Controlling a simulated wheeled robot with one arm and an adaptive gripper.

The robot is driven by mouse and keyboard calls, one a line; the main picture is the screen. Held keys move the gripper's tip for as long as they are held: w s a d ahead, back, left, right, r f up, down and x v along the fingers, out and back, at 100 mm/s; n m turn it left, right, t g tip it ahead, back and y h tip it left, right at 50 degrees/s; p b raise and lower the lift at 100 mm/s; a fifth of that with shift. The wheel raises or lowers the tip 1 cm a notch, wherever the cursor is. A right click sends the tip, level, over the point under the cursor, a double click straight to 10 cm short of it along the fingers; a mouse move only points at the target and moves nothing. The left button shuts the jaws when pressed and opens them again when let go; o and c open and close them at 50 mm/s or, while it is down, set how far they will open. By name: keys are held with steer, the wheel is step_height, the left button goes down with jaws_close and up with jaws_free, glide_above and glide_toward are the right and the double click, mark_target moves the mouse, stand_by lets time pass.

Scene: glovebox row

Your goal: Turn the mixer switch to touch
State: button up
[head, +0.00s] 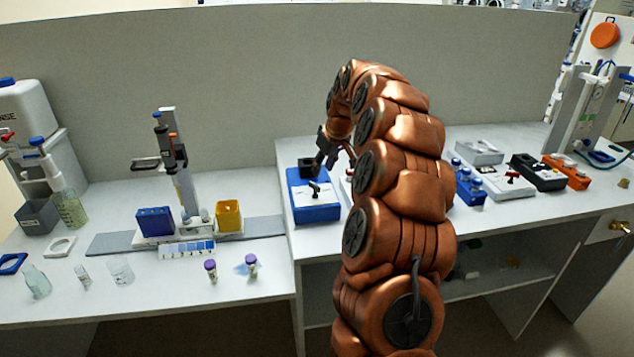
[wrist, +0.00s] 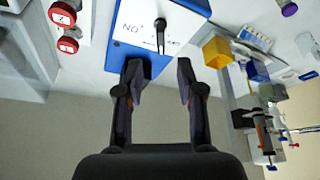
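The mixer is a blue box (head: 315,208) with a white top panel, on the raised bench left of my arm in the head view. In the wrist view its blue body (wrist: 125,62) and white panel show beyond the fingers. The black switch lever (wrist: 160,35) stands on the panel; it also shows in the head view (head: 314,187). Panel markings are too small to read surely. My gripper (wrist: 158,72) is open and empty, its two fingers apart near the mixer's edge. The lever is beyond the fingertips, roughly in line with the gap, apparently not between them.
Red knobs (wrist: 66,28) of a neighbouring device are left in the wrist view. A pipette stand (head: 185,180) with a yellow box (head: 228,214) is on the lower bench at left. Several devices, including a black box (head: 538,172), stand to the right. A grey wall backs the bench.

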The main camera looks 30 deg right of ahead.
mark_target(316, 185)
steer(key=shift+p+x, duration=1.25)
steer(key=shift+x, duration=2.6)
steer(key=shift+c, duration=0.4)
jaws_close()
